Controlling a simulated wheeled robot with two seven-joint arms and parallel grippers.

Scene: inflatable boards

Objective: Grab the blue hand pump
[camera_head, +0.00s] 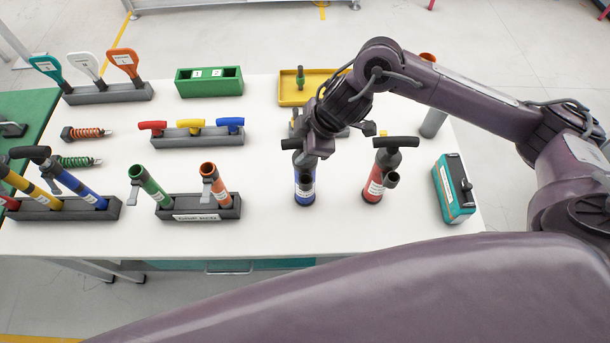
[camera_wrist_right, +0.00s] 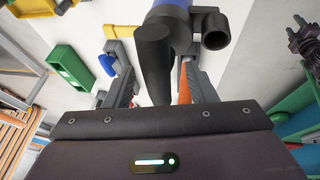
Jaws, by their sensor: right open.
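The blue hand pump (camera_head: 305,190) stands upright on the white table, with a black T-handle on top. My right gripper (camera_head: 310,145) is over its top and hides part of the handle. In the right wrist view the pump's black handle (camera_wrist_right: 155,62) lies between the two open fingers of the right gripper (camera_wrist_right: 152,78). A small part of the pump's blue body shows at the top edge. I cannot tell whether the fingers touch the handle. My left gripper is not in view.
A red hand pump (camera_head: 376,178) stands close on the right, with a teal box (camera_head: 453,188) beyond it. A rack of pump tubes (camera_head: 198,208) stands to the left. A yellow tray (camera_head: 290,92) and a green block (camera_head: 209,82) are behind. Bare table lies around the blue pump's base.

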